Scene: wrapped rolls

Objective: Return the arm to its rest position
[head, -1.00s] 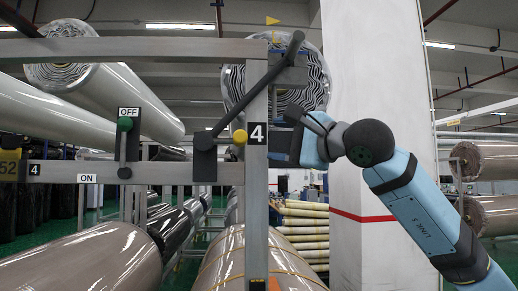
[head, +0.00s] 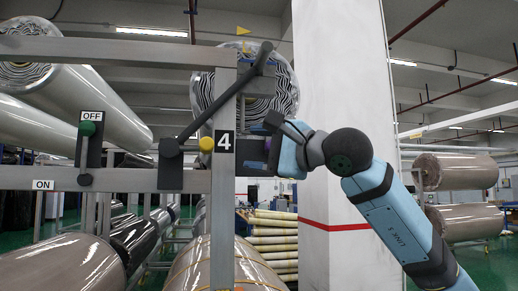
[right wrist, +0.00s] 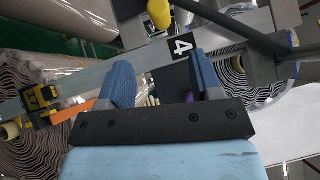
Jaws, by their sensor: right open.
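My right arm comes in from the right in the head view. Its gripper (head: 258,152) is beside the grey upright post (head: 222,235) marked 4, on its right side, and the fingers are partly hidden there. In the right wrist view the blue fingers (right wrist: 160,82) are apart with nothing held between them. The post crosses behind them. A dark lever (head: 222,98) with a yellow knob (head: 206,144) slants up to the right on the frame, and the knob also shows in the wrist view (right wrist: 160,13). My left gripper is not in view.
Wrapped rolls (head: 80,262) lie behind and below the rails. A white pillar (head: 345,90) with a red stripe stands behind my right arm. More rolls (head: 455,171) are at the right.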

